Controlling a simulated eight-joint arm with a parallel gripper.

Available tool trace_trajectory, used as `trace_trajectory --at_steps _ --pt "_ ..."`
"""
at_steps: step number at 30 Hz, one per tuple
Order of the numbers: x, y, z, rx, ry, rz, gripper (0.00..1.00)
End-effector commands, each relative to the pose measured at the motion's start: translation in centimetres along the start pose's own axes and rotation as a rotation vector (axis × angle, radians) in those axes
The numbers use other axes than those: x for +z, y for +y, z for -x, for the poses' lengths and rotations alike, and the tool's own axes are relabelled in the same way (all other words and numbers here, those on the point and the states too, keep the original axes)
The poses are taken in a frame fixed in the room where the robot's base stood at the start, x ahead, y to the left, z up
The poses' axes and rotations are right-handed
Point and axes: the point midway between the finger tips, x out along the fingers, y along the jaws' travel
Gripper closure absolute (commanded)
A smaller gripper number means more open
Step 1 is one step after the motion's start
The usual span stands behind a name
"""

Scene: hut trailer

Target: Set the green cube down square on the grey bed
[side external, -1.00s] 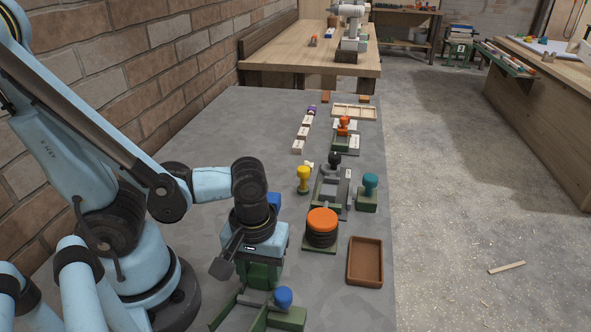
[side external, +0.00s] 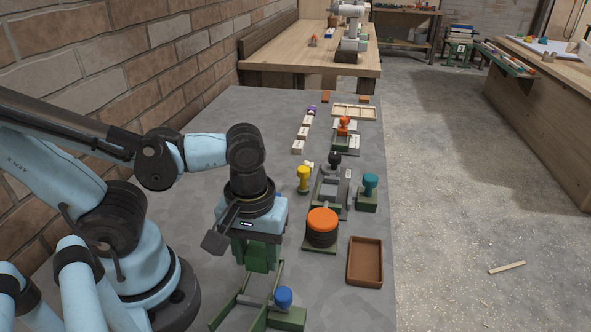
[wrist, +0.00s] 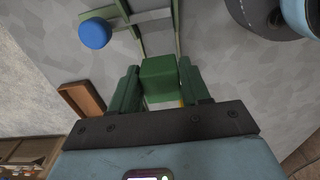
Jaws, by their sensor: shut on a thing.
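My gripper (wrist: 159,88) is shut on the green cube (wrist: 159,74), with one dark green finger on each side of it. In the side view my gripper (side external: 257,257) hangs beside and above a green frame (side external: 292,318) with a blue knob (side external: 283,296). The cube and fingers are hard to tell apart there because both are green. The frame's green rails and a grey bar (wrist: 155,15) show beyond the cube in the wrist view. I cannot tell which grey surface is the bed. The cube appears clear of the frame.
Yellow (side external: 303,178) and teal (side external: 370,186) knobs stand farther back. A brick wall (side external: 130,70) borders the left.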

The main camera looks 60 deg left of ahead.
Motion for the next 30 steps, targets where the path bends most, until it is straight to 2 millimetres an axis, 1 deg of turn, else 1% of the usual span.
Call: trace_trajectory --at_steps 3,9,17,20,23,30 --pt "0.0 0.0 1.5 0.000 0.000 0.000 0.83" --pt "0.0 0.0 3.5 0.000 0.001 0.000 0.83" --pt "-0.2 0.2 5.0 -0.001 0.001 0.001 0.83" --pt "-0.8 0.9 5.7 -0.001 0.001 0.002 0.83" --pt "-1.8 2.0 6.5 0.000 0.001 0.003 0.83" --pt "-5.5 5.7 8.0 0.000 0.000 0.004 0.83"
